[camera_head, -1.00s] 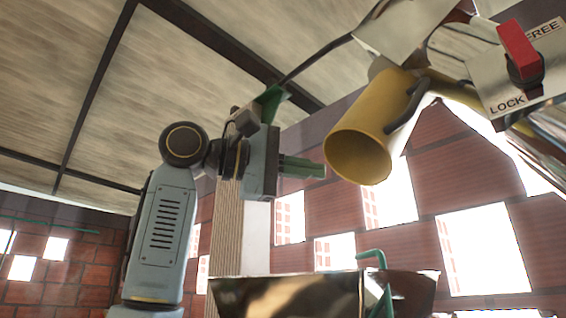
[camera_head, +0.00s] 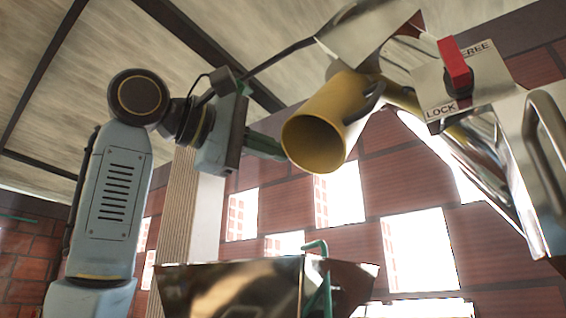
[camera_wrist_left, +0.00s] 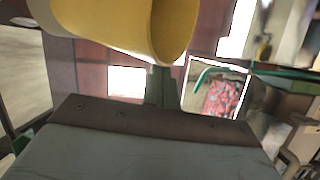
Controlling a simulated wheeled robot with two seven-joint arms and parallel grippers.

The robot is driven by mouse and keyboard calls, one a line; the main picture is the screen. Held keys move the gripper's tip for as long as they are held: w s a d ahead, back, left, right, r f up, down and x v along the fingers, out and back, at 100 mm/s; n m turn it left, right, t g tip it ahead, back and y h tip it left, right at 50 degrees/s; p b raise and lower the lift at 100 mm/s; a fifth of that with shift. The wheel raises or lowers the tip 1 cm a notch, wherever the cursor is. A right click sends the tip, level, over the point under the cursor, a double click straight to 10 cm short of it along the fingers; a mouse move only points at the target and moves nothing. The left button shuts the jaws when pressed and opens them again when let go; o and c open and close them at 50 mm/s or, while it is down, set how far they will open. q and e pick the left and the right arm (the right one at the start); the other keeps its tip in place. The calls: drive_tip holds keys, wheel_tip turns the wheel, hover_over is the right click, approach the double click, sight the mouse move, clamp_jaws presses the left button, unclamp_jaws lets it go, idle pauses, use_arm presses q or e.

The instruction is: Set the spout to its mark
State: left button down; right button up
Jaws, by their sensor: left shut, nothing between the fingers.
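The yellow spout (camera_head: 322,128) is a wide tube at upper middle in the head view, its open mouth tilted down to the left. A dark curved handle (camera_head: 365,103) sits on its right side. A red lever (camera_head: 456,66) stands on a plate marked FREE and LOCK (camera_head: 470,82). My left gripper (camera_head: 282,152) is shut and empty, its green fingertips close to the left rim of the mouth. In the left wrist view the spout (camera_wrist_left: 110,25) fills the top, just above the fingers (camera_wrist_left: 161,85); I cannot tell whether they touch. No mark for the spout is identifiable. My right gripper is out of view.
A shiny metal hopper (camera_head: 220,285) with a green bent rod (camera_head: 318,246) stands below the spout. Polished metal housing with a bar handle (camera_head: 548,135) is at the right. A brick wall with openings (camera_head: 385,185) lies behind. Open air separates the spout and hopper.

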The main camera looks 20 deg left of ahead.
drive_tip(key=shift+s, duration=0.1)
use_arm(q)
drive_tip(key=shift+a, duration=0.15)
drive_tip(key=s+a+b, duration=0.2)
drive_tip(key=s+a, duration=0.4)
drive_tip(key=a, duration=0.3)
drive_tip(key=shift+s+a+r, duration=0.3)
drive_tip(key=shift+s, duration=0.1)
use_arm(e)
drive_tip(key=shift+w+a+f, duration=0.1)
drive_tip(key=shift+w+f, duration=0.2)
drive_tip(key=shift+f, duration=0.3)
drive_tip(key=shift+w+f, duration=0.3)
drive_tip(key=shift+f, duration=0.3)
